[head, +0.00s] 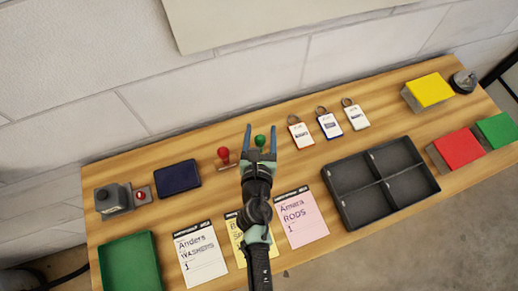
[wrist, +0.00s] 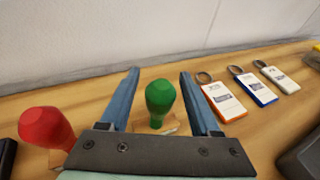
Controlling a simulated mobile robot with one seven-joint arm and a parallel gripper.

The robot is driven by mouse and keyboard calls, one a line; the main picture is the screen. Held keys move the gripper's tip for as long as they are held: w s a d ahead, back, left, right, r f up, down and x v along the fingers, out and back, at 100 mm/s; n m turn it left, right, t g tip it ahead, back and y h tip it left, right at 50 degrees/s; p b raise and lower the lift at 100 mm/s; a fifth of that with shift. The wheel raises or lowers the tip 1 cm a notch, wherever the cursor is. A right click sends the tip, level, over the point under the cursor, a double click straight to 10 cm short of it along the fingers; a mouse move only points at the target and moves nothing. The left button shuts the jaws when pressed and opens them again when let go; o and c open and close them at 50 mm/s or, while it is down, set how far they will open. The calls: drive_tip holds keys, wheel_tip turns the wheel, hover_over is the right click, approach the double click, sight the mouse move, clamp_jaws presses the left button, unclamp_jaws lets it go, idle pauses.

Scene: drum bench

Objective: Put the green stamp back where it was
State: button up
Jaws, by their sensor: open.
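The green stamp (wrist: 160,100) stands upright on the bench, with its round green handle up. In the head view the green stamp (head: 260,141) shows between the fingers of my gripper (head: 262,136). My gripper (wrist: 157,92) is open, with one blue finger on each side of the stamp in the wrist view. I see a gap between the handle and each finger. The stamp's base is partly hidden by the gripper body. The red stamp (head: 223,155) stands just left of my gripper, and also shows in the wrist view (wrist: 46,128).
Three key tags (head: 328,124) lie to the right of the gripper. A dark blue pad (head: 178,177) lies to the left. Paper cards (head: 302,216), a green tray (head: 152,262) and a dark divided tray (head: 336,207) are along the front. A wall rises behind the bench.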

drive_tip(key=b+v, duration=0.1)
drive_tip(key=v, duration=1)
drive_tip(key=shift+s+r, duration=0.1)
drive_tip(key=shift+s, duration=0.15)
